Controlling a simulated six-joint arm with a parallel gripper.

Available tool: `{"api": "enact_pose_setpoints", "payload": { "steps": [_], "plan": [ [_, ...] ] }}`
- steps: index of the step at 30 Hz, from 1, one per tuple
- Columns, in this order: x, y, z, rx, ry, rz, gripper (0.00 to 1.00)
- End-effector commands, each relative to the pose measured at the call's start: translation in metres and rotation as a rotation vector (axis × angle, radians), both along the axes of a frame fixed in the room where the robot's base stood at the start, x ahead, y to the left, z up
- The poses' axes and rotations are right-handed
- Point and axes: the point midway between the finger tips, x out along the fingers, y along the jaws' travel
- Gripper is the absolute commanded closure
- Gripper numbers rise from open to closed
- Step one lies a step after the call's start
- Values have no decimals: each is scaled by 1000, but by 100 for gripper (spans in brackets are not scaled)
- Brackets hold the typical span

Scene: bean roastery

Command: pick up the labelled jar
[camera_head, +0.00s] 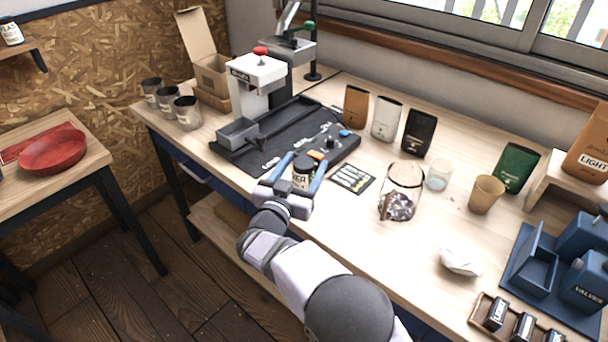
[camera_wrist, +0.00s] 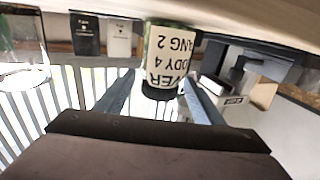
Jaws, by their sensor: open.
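The labelled jar (camera_head: 303,173) is small, with a dark lid and a white label. It stands upright near the front edge of the bench, by the black mat. In the wrist view the jar (camera_wrist: 168,55) appears upside down, its label showing large black letters such as "BODY 4". My gripper (camera_head: 303,172) is open, with one blue finger on each side of the jar. In the wrist view the fingers (camera_wrist: 160,85) reach to either side of the jar's lower part in the picture. I cannot tell whether either finger touches it.
A black mat (camera_head: 240,160) with a sealing machine (camera_head: 257,88) lies behind. Several coffee bags, including a brown one (camera_head: 355,106), line the back.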

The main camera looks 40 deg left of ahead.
Motion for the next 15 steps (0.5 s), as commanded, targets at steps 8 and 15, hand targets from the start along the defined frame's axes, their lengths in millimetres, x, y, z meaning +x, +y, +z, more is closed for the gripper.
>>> {"api": "enact_pose_setpoints", "payload": {
  "steps": [8, 15],
  "plan": [
    [2, 1, 0, 0, 0, 0, 40],
    [2, 1, 1, 2, -2, -1, 88]
  ]
}}
